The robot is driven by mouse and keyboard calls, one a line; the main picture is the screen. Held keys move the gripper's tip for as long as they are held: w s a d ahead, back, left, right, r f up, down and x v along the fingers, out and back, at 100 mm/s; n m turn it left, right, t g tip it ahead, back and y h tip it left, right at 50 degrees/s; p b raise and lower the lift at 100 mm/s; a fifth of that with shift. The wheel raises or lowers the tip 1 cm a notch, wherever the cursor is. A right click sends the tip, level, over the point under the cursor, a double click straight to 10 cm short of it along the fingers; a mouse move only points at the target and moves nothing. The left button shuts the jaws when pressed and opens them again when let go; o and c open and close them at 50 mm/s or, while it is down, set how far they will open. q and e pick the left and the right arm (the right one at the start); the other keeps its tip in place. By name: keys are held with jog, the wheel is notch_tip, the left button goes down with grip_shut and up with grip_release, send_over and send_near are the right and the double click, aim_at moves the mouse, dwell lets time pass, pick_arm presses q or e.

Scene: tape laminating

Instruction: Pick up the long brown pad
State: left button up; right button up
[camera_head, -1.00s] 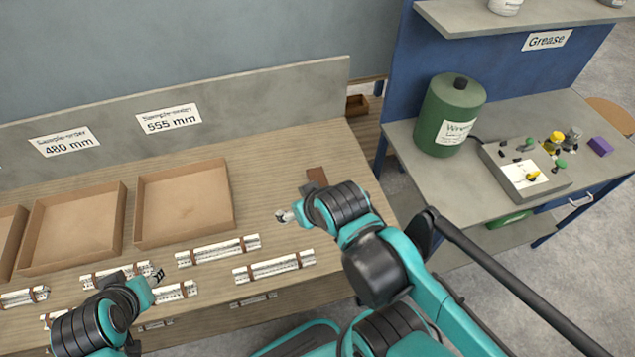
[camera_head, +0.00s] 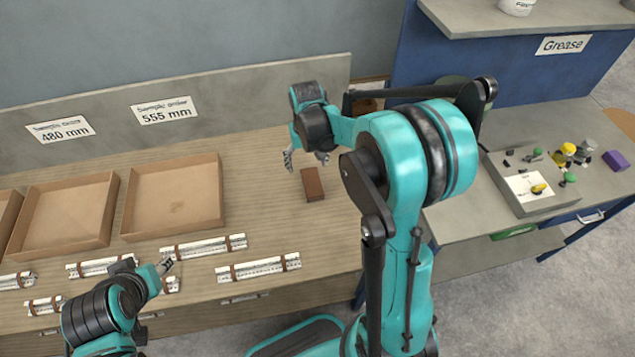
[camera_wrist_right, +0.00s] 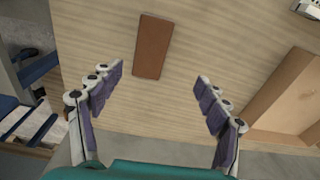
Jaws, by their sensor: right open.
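The long brown pad (camera_head: 312,184) lies flat on the wooden table, right of the cardboard trays. In the right wrist view the pad (camera_wrist_right: 153,46) lies beyond and between the spread fingers, with nothing touching it. My right gripper (camera_head: 306,162) is open and empty, above the table just behind the pad in the head view; its two fingers (camera_wrist_right: 160,92) stand wide apart in the wrist view. My left gripper (camera_head: 165,266) hangs low at the table's front left, near the silver bundles; its jaw state is too small to tell.
Open cardboard trays (camera_head: 128,209) stand on the left of the table (camera_head: 262,205). Several silver strip bundles (camera_head: 258,268) lie along the front. A grey back wall (camera_head: 240,102) rises behind. A second bench (camera_head: 465,215) with a control box (camera_head: 528,192) stands at right.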

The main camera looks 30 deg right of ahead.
aim_at(312, 182)
jog(key=shift+g, duration=0.4)
jog(key=f, duration=0.1)
jog(key=w+d+f, duration=0.1)
jog(key=d+f, duration=0.1)
jog(key=f, duration=0.1)
jog(key=shift+w, duration=0.3)
jog(key=shift+f, duration=0.25)
jog(key=f+b, duration=0.1)
jog(key=f, duration=0.1)
jog(key=f+b, duration=0.1)
jog(key=f, duration=0.2)
jog(key=f+b, duration=0.1)
jog(key=f, duration=0.1)
jog(key=shift+s+a+f+b, duration=0.1)
jog(key=shift+s+f+b, duration=0.15)
jog(key=shift+b, duration=0.1)
pick_arm(q)
jog(key=f, duration=0.3)
jog(key=shift+s+d+f, duration=0.1)
jog(key=shift+d+f, duration=0.2)
jog(key=shift+d, duration=0.1)
pick_arm(e)
jog(key=shift+r, duration=0.15)
jog(key=c, duration=1.3)
jog(key=shift+r, duration=0.1)
jog(key=shift+c, duration=0.2)
